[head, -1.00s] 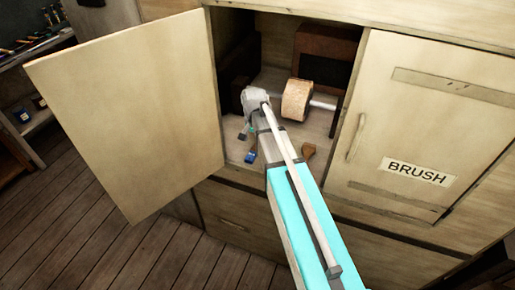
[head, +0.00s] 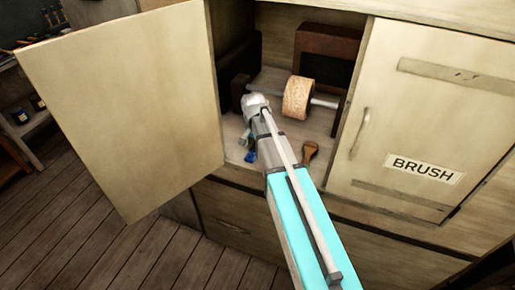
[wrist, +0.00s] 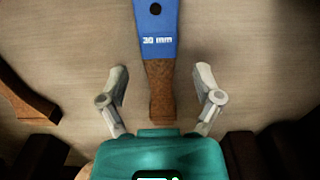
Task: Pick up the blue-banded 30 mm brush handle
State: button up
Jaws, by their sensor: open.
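The brush handle (wrist: 157,38) lies on the cabinet floor, with a blue band marked "30 mm" and a brown end. In the wrist view its brown end points towards my gripper (wrist: 161,82), which is open. The two fingers stand on either side of the brown part, with a gap on each side. In the head view the blue part (head: 250,156) shows at the front of the open compartment, and my arm hides the rest of it. My gripper tips are low beside it there (head: 246,138).
Another brown handle (head: 310,151) lies to the right in the head view. A light roll on a rod (head: 298,98) is behind. The open door (head: 130,110) stands at left; the closed door labelled BRUSH (head: 425,120) is at right.

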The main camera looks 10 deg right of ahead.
jog(key=shift+f+b, duration=0.65)
jog(key=shift+f, duration=0.25)
grip_shut()
jog(key=shift+r, duration=0.2)
dwell(0.3)
